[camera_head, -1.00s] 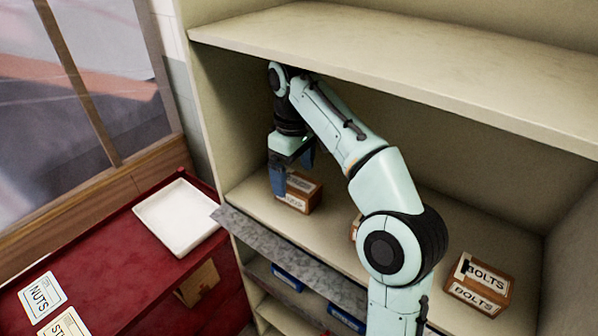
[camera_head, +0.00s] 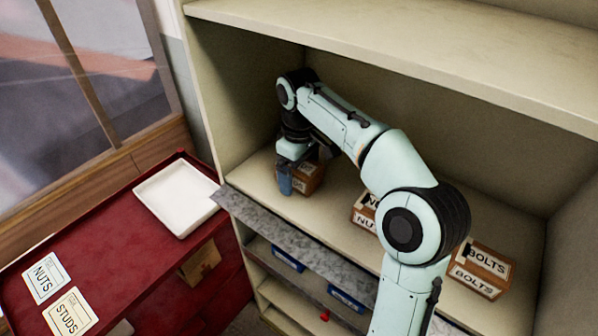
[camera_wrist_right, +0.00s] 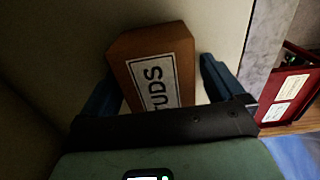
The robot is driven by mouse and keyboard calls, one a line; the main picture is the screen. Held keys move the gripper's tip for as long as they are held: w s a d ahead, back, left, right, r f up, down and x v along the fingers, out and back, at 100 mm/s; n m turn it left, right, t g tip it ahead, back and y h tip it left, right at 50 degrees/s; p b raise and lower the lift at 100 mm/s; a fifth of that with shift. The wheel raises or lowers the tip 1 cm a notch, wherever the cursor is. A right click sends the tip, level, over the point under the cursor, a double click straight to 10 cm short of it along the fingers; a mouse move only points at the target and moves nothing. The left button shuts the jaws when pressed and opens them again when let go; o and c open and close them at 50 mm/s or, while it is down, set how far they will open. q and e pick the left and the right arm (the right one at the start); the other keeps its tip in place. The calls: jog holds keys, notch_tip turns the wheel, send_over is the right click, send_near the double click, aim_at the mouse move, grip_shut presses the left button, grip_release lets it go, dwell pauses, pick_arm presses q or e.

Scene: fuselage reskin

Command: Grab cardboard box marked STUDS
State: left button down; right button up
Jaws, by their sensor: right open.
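The cardboard box marked STUDS (camera_wrist_right: 152,62) lies on the shelf between the two blue fingers of my right gripper in the right wrist view; its label is partly hidden by the gripper body. In the head view the box (camera_head: 310,178) is at the left of the shelf, mostly behind my right gripper (camera_head: 291,184). My right gripper (camera_wrist_right: 160,88) is open, with its fingers on either side of the box. Whether the fingers touch it I cannot tell. My left gripper is not in view.
A NUTS box (camera_head: 364,213) and a BOLTS box (camera_head: 480,270) stand farther right on the same shelf (camera_head: 335,215). An upper shelf board (camera_head: 400,50) is above my arm. A red cabinet with a white tray (camera_head: 178,196) and NUTS and STUDS cards (camera_head: 70,313) is at left.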

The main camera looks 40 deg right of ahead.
jog(key=c, duration=1.4)
jog(key=shift+r, duration=0.1)
